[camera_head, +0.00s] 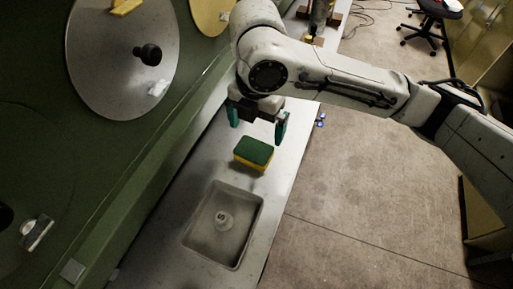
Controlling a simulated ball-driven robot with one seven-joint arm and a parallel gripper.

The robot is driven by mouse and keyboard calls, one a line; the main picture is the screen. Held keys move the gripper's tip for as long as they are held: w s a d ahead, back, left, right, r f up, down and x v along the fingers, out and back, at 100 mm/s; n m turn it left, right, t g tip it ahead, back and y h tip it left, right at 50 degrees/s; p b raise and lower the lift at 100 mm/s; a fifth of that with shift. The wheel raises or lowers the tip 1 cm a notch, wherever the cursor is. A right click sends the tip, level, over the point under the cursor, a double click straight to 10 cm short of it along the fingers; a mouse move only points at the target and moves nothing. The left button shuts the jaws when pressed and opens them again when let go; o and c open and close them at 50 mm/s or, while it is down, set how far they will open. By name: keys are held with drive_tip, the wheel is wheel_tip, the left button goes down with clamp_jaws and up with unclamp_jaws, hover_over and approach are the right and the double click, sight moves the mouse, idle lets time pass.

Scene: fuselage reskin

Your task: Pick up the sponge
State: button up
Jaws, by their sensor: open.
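The sponge (253,152) is a small block with a dark green top and a yellow lower part. It lies on the grey bench top between my gripper and the sunken basin. My gripper (257,126) hangs above and slightly behind the sponge, with its two green-tipped fingers spread apart. Nothing shows between the fingers, and they look clear of the sponge. The exact height of the fingers above the bench cannot be told from this single view.
A green panel wall (104,172) with a round metal disc (124,50) runs along the left. Open floor (345,205) lies to the right.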

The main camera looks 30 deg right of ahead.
sight(255, 147)
drive_tip(key=f, duration=0.4)
drive_tip(key=f+p, duration=0.1)
drive_tip(key=f, duration=0.2)
drive_tip(key=shift+a+f, duration=0.1)
drive_tip(key=shift+a, duration=0.25)
drive_tip(key=c, duration=0.7)
drive_tip(key=shift+c, duration=0.2)
